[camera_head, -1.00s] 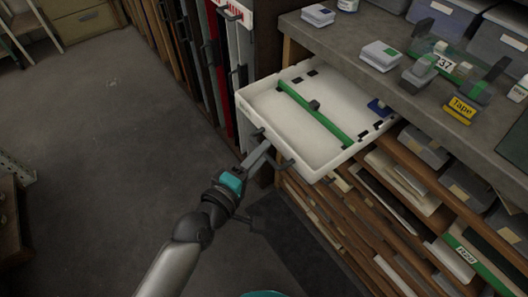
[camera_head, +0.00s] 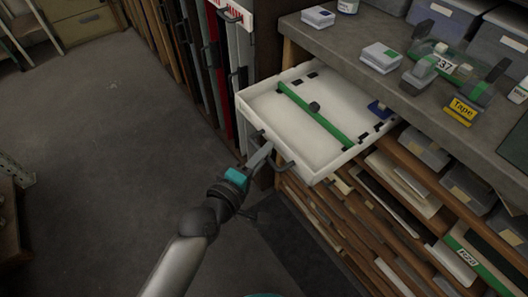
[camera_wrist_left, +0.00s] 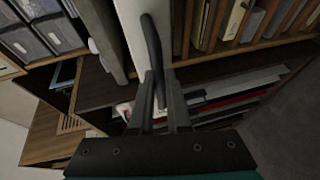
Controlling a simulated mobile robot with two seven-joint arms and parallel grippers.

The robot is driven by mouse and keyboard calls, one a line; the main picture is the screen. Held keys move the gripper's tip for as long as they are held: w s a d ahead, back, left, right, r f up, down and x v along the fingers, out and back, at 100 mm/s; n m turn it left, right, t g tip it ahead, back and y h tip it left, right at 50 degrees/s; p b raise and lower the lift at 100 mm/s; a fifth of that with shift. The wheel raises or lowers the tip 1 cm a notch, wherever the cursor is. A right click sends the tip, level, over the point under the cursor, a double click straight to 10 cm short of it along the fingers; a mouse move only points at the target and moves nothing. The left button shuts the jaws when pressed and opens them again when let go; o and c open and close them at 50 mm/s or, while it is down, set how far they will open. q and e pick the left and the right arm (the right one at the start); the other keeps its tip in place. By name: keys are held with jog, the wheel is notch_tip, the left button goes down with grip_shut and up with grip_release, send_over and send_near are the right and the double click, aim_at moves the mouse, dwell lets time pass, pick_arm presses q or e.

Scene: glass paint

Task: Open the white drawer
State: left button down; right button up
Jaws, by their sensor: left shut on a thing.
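The white drawer (camera_head: 262,121) is pulled well out from under the grey worktop. A green bar (camera_head: 315,115) and a blue item (camera_head: 377,108) lie inside it. Its dark bar handle (camera_head: 287,164) is on the front face. My right gripper is not in view.
The grey worktop (camera_head: 350,42) holds boxes, tape and small tools. Wooden shelves (camera_head: 340,215) with flat sheets lie below the drawer. Upright panels (camera_head: 215,65) stand to the left. The floor (camera_head: 100,150) at left is clear.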

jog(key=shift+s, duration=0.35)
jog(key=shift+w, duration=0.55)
